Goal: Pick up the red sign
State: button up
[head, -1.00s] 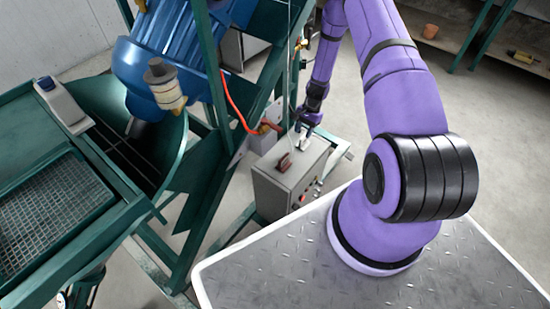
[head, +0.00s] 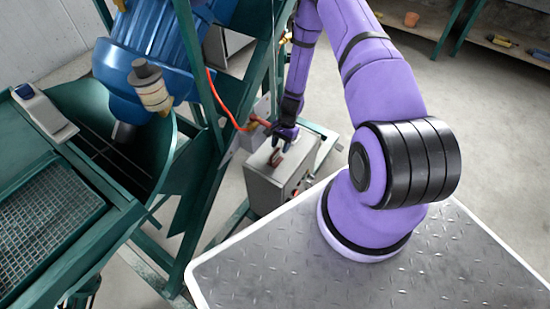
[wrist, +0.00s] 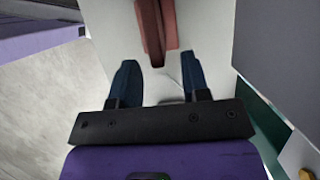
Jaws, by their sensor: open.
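The red sign (head: 276,158) stands on top of a grey control box (head: 270,180) in the head view, small and dark red. In the wrist view the red sign (wrist: 157,28) shows at the top centre as a narrow, ridged red piece on the pale box top (wrist: 205,30). My gripper (head: 285,136) is just above and behind the sign in the head view. In the wrist view my gripper (wrist: 159,66) is open, its two dark fingers apart. The sign's near end lies just beyond the fingertips, roughly in line with the gap. I see nothing between the fingers.
An orange hose (head: 222,105) hangs close left of the gripper. A green frame (head: 190,215) and a blue drum (head: 145,50) stand to the left. A grey panel (wrist: 275,60) rises on the right in the wrist view. Open floor (head: 480,130) lies right.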

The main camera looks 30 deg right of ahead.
aim_at(275, 152)
jog(key=a, duration=0.1)
jog(key=s+a, duration=0.1)
jog(key=a, duration=0.1)
jog(key=shift+s+a+f, duration=0.1)
jog(key=shift+s+a, duration=0.15)
jog(key=shift+s, duration=0.05)
jog(key=shift+a+f, duration=0.1)
jog(key=shift+f, duration=0.35)
grip_shut()
